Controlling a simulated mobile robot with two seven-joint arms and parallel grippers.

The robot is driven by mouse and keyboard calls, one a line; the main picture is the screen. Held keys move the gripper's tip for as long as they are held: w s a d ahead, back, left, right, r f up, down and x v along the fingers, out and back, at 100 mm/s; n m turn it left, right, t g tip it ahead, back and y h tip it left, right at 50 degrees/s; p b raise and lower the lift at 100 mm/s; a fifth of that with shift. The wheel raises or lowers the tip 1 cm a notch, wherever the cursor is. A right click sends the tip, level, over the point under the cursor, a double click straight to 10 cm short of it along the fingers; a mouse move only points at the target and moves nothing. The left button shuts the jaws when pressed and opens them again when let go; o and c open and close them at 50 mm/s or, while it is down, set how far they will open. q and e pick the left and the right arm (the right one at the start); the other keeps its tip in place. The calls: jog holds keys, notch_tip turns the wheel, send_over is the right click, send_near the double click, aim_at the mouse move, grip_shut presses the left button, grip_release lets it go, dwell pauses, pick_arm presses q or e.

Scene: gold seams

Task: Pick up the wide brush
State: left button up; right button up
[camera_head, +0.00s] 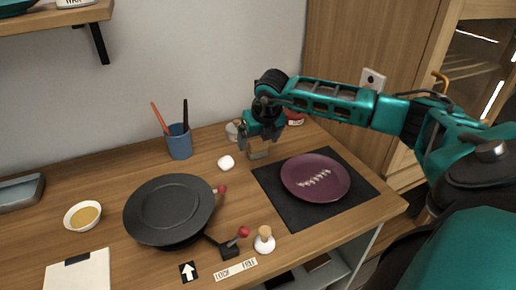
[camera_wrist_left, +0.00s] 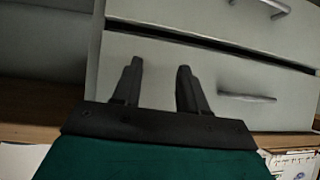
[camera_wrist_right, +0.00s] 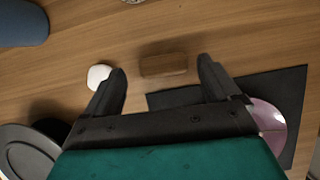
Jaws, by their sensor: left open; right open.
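A brown wooden block-shaped thing (camera_wrist_right: 163,66), probably the wide brush, lies on the table in the right wrist view, between and beyond my right fingertips. In the head view a small pale part of it (camera_head: 258,155) shows under my right gripper (camera_head: 258,143); the rest is hidden. My right gripper is open and empty, pointing down above it; it also shows in the right wrist view (camera_wrist_right: 162,68). My left gripper (camera_wrist_left: 157,68) is open and empty in front of pale drawers, outside the head view.
A blue cup (camera_head: 180,145) with two thin sticks stands left of my right gripper. A white lump (camera_head: 226,162) lies close by. A purple plate (camera_head: 330,190) rests on a dark mat (camera_head: 275,193) to the right. A black pan (camera_head: 150,215) lies front left.

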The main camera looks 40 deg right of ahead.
aim_at(258, 141)
jog(key=x, duration=0.4)
jog(key=shift+w+d, duration=0.15)
jog(key=shift+d, duration=0.1)
jog(key=shift+c, duration=0.2)
jog(key=c, duration=1)
jog(key=shift+r, duration=0.1)
